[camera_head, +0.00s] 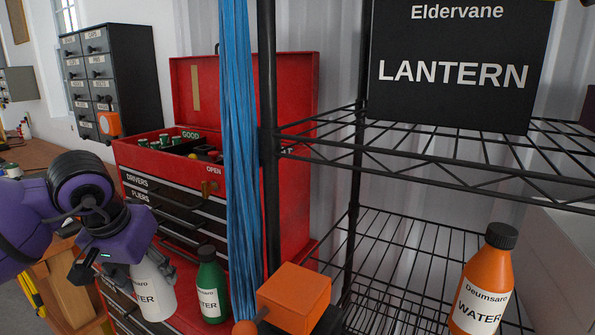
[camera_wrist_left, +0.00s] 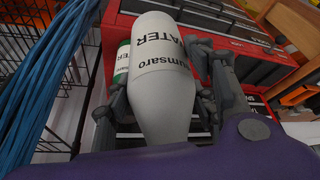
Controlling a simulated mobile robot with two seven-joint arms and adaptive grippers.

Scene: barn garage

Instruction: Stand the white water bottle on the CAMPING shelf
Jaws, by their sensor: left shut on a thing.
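The white water bottle (camera_head: 154,293) is at the lower left of the head view, in front of the red tool chest. My left gripper (camera_head: 150,265) is shut around its upper part, and the fingers cover the top. In the left wrist view the white bottle (camera_wrist_left: 160,60) lies between the fingers (camera_wrist_left: 165,95), its base end pointing away. I cannot tell whether its base touches the chest's ledge. A black wire rack (camera_head: 420,145) stands at the right. No CAMPING label is readable. My right gripper is not in view.
A green bottle (camera_head: 211,288) stands close beside the white one. Blue strands (camera_head: 240,150) hang before the rack's post (camera_head: 268,120). An orange block (camera_head: 296,297) is at the bottom. An orange WATER bottle (camera_head: 485,280) stands on the lower rack level; wires left of it are bare. A LANTERN box (camera_head: 450,100) stands above.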

